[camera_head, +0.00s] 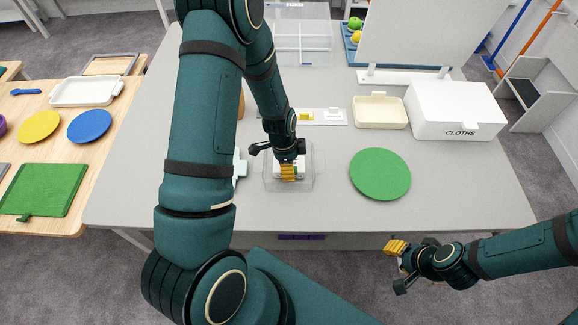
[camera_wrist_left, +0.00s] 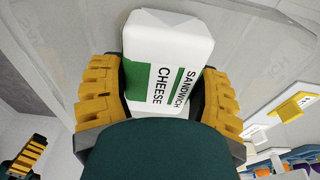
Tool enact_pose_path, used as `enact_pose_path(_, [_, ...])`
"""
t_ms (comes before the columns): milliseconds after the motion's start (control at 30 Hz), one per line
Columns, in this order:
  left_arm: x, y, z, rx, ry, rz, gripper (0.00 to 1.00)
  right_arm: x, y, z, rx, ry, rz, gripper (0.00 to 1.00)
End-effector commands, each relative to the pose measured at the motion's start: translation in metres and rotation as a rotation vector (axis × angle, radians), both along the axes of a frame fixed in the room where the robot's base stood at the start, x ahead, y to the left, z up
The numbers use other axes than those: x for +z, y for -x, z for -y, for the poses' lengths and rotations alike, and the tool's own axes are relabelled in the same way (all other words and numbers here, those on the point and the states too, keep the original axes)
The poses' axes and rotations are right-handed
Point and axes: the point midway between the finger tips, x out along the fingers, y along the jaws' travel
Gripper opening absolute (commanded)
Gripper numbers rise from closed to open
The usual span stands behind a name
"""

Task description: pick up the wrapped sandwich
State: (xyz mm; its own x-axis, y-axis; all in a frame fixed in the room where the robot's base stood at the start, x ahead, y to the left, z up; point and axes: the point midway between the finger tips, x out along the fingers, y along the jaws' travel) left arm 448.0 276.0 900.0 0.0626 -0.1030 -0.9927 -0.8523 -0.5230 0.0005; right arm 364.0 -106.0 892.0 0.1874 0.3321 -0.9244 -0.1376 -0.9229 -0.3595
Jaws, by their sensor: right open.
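The wrapped sandwich (camera_wrist_left: 165,60) is a white pack with a green band and the words SANDWICH CHEESE. In the left wrist view it fills the space between the yellow-padded fingers of my left gripper (camera_wrist_left: 160,100), which press against both its sides. In the head view, my left gripper (camera_head: 288,170) points down into a clear, open box (camera_head: 270,183) on the grey table, and largely hides the sandwich. My right gripper (camera_head: 397,268) is open and empty, in front of the table's front edge.
A green plate (camera_head: 380,174), a cream tray (camera_head: 380,111) and a white CLOTHS box (camera_head: 454,110) stand right of the clear box. Clear bins (camera_head: 302,42) are at the back. A wooden table (camera_head: 90,165) with plates is at left. The front right of the grey table is free.

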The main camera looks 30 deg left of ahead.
Motion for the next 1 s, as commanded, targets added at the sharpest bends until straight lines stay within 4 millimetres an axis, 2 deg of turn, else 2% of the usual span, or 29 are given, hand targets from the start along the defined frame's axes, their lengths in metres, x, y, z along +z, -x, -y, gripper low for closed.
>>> enact_pose_path(467, [0.005,-0.001,0.0,-0.001,0.0,0.002,0.26,0.0,0.0,0.0,0.0,0.0,0.0,0.39])
enact_pose_path(567, [0.018,-0.002,0.0,-0.002,-0.001,0.006,0.26,0.001,0.0,0.0,0.0,0.0,0.0,0.39])
enact_pose_path(900, [0.081,-0.001,0.0,-0.002,0.0,0.005,0.26,0.005,0.0,0.0,0.0,-0.001,0.0,0.39])
enact_pose_path(1000, [0.092,-0.001,0.0,-0.001,0.0,0.004,0.26,0.006,0.0,0.0,0.0,-0.001,0.0,0.39])
